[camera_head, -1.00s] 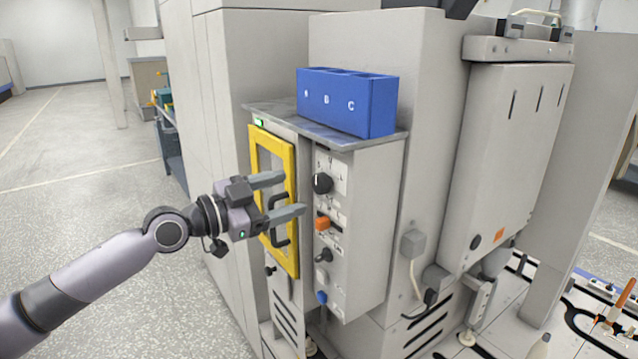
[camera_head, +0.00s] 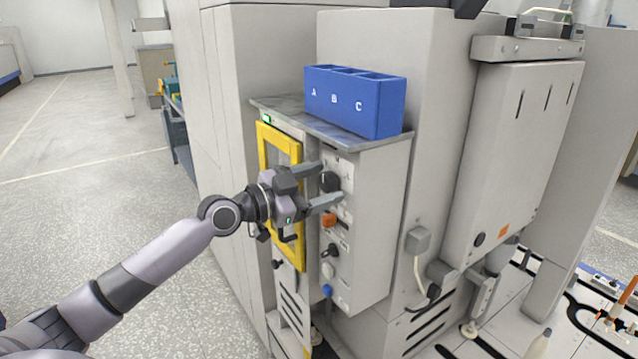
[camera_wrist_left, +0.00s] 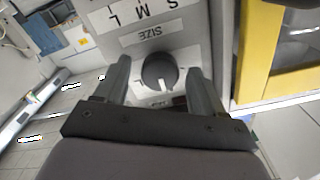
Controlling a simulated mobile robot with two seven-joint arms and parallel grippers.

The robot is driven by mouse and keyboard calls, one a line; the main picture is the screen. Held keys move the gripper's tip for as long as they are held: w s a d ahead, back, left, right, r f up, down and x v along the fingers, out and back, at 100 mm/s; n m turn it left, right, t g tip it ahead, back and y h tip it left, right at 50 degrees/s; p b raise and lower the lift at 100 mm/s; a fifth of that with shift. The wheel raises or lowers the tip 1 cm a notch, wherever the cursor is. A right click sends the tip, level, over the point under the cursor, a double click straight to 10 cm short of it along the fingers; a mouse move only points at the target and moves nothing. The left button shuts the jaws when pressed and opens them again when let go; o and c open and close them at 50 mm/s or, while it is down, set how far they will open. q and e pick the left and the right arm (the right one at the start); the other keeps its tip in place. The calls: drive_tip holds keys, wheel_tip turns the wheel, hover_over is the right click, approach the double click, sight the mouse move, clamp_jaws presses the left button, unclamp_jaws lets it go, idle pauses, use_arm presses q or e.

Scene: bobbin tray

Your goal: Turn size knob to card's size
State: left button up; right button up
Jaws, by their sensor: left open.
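The black size knob (camera_head: 330,181) sits high on the front of the grey control panel. It also shows in the left wrist view (camera_wrist_left: 158,70), with a white pointer mark on its lower side in the picture. Beyond it there are a "SIZE" label (camera_wrist_left: 152,32) and a strip with letters S, M, L (camera_wrist_left: 130,10). My left gripper (camera_head: 326,182) is open, one finger on each side of the knob; contact cannot be told. It also shows in the wrist view (camera_wrist_left: 162,84). I cannot make out a size card. My right gripper is not in view.
Below the knob are an orange switch (camera_head: 329,220), a smaller black knob (camera_head: 331,250) and a blue button (camera_head: 327,291). A yellow-framed door (camera_head: 264,150) is left of the panel. A blue bin marked A, B, C (camera_head: 385,108) stands on top.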

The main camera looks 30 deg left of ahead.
use_arm(q)
drive_tip(key=c, duration=1.1)
drive_tip(key=shift+o, duration=0.2)
drive_tip(key=n, duration=0.5)
drive_tip(key=shift+n+p, duration=0.3)
drive_tip(key=shift+n, duration=0.1)
drive_tip(key=n+p, duration=0.1)
drive_tip(key=n, duration=0.4)
drive_tip(key=shift+n, duration=0.4)
